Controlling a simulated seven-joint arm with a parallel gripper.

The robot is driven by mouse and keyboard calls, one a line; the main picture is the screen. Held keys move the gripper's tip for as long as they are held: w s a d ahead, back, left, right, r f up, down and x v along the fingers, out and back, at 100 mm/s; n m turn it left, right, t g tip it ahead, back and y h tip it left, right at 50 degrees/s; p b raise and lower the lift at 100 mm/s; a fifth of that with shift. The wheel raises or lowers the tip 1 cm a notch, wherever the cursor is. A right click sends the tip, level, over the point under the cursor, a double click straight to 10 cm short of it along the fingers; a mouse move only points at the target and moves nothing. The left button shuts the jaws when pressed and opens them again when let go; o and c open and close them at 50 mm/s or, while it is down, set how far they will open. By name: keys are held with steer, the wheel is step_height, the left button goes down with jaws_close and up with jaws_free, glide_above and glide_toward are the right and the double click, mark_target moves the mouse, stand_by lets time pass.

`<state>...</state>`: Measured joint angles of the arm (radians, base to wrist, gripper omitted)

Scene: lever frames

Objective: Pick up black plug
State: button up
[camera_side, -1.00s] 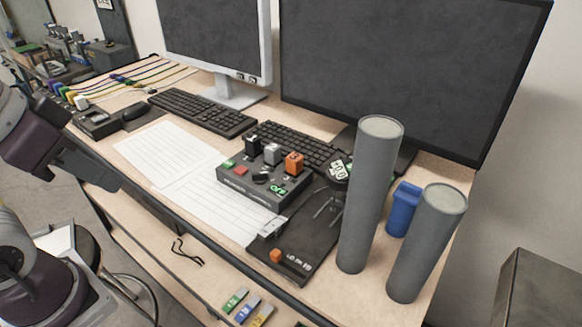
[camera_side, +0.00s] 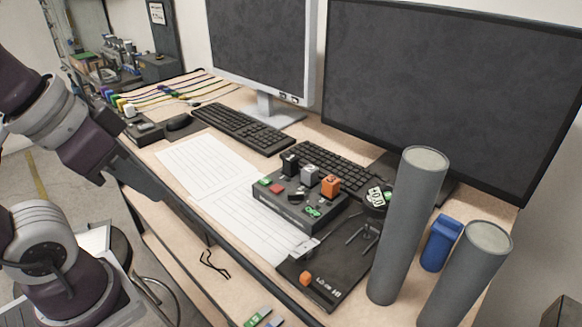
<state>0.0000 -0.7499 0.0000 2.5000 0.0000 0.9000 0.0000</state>
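A black plug (camera_side: 290,162) stands upright at the back left of a dark control box (camera_side: 292,206) on the desk. A grey plug (camera_side: 309,173) and an orange plug (camera_side: 329,185) stand in a row to its right on the same box. My gripper (camera_side: 146,182) is at the left, beside the desk's front edge, well apart from the black plug. It looks like a dark, narrow shape from this side. Its fingertips cannot be made out, and I see nothing held in it.
Two tall grey cylinders (camera_side: 408,230) and a blue bin (camera_side: 441,243) stand right of the box. Keyboards (camera_side: 243,130) and monitors (camera_side: 440,95) are behind it. Paper sheets (camera_side: 206,163) lie to its left. A black board (camera_side: 325,272) lies in front right.

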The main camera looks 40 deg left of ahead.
steer(key=o, duration=0.9)
steer(key=shift+o, duration=0.2)
steer(key=w+a+r+n+g, duration=0.15)
steer(key=w+r+n, duration=0.3)
steer(key=w, duration=0.65)
steer(key=n+g, duration=0.4)
steer(key=n, duration=1)
glide_above(291, 158)
steer(key=shift+m, duration=0.25)
steer(key=f, duration=1.4)
steer(key=shift+s+a+f, duration=0.1)
steer(key=shift+s+a, duration=0.05)
steer(key=shift+a, duration=0.15)
steer(key=f, duration=0.6)
steer(key=shift+d+f, duration=0.2)
steer(key=shift+f, duration=0.1)
